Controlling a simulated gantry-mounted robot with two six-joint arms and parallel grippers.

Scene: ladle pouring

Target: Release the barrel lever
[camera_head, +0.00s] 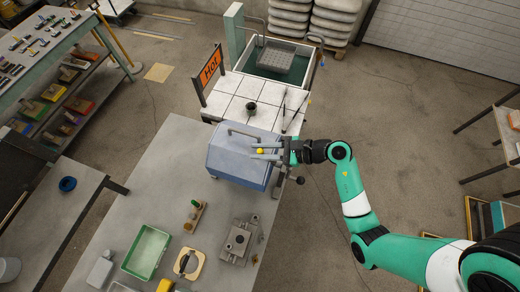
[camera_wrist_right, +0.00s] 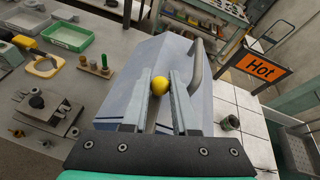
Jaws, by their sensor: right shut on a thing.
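The barrel lever shows as a yellow ball knob (camera_head: 260,151) on the blue-grey housing (camera_head: 238,163), which has a grey bar handle on top. My right gripper (camera_head: 268,151) reaches in from the right over the housing and is shut on the lever. In the right wrist view the yellow knob (camera_wrist_right: 159,85) sits between the two grey fingers (camera_wrist_right: 160,95), near their tips. The lever's shaft below the knob is mostly hidden by the fingers. My left gripper is not in view.
A white tiled table with an orange "Hot" sign (camera_head: 210,68) stands behind the housing, with a small dark cup (camera_head: 251,107) on it. A green tray (camera_head: 147,252) and a grey metal fixture (camera_head: 239,240) lie on the near bench. A black ball knob (camera_head: 300,180) sticks out beside the housing.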

